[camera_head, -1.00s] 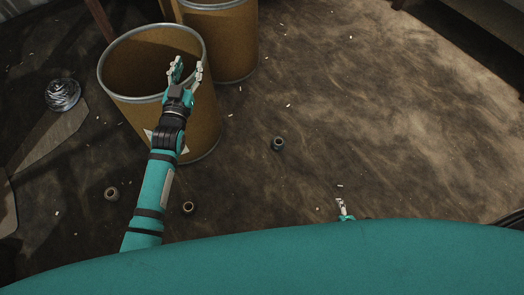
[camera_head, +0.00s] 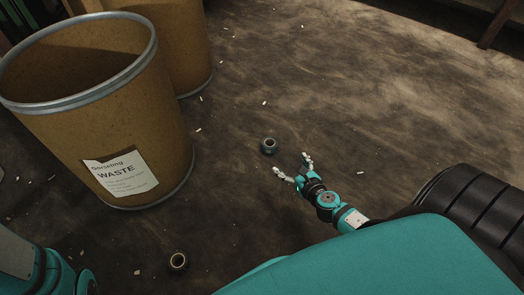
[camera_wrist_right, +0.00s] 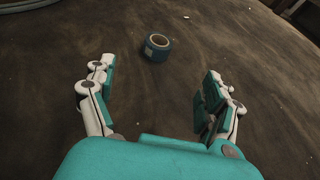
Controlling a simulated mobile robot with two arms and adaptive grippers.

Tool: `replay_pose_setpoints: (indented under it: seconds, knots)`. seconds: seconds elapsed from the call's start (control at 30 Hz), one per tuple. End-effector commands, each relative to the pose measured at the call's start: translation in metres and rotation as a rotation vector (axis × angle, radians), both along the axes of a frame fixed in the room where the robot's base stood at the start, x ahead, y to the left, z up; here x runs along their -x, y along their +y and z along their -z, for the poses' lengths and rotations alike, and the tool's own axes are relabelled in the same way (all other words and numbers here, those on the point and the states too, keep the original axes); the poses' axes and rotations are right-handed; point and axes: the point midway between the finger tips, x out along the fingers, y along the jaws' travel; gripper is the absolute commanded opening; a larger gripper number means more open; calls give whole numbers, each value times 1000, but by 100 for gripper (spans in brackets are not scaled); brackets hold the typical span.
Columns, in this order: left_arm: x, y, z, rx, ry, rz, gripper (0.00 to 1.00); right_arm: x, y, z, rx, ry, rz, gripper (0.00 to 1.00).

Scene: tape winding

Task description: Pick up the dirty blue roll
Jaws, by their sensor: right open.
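The dirty blue roll (camera_head: 269,146) lies on the floor, dark and smudged, with a pale ring around its hole. In the right wrist view the blue roll (camera_wrist_right: 157,47) shows beyond the fingertips, between their lines, with a light patch on its side. My right gripper (camera_head: 292,166) is open and empty, a short way from the roll and apart from it. Its spread fingers also frame the right wrist view (camera_wrist_right: 156,74). Of my left arm only a link shows at the lower left; its gripper is out of view.
A large brown drum (camera_head: 60,130) with a "WASTE" label stands at the left, another drum (camera_head: 180,40) behind it. A second dark roll (camera_head: 178,262) lies on the floor near my body. Small pale bits are scattered about. The floor around the blue roll is mostly clear.

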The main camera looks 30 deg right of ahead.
Motion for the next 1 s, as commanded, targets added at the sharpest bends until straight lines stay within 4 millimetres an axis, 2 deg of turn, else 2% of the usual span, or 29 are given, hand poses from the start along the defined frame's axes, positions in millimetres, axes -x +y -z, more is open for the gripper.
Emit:
replay_pose_setpoints:
  seconds: [0.43,0.73,1.0]
  knots:
    - [-2,0,41,-1,4,-1,40,-86,-12,37,-3,-3,3,85]
    - [-1,0,53,-1,4,-1,40,-109,-14,46,-4,-1,3,85]
    - [-1,-1,84,-1,3,-1,40,-145,-16,61,-4,-2,4,85]
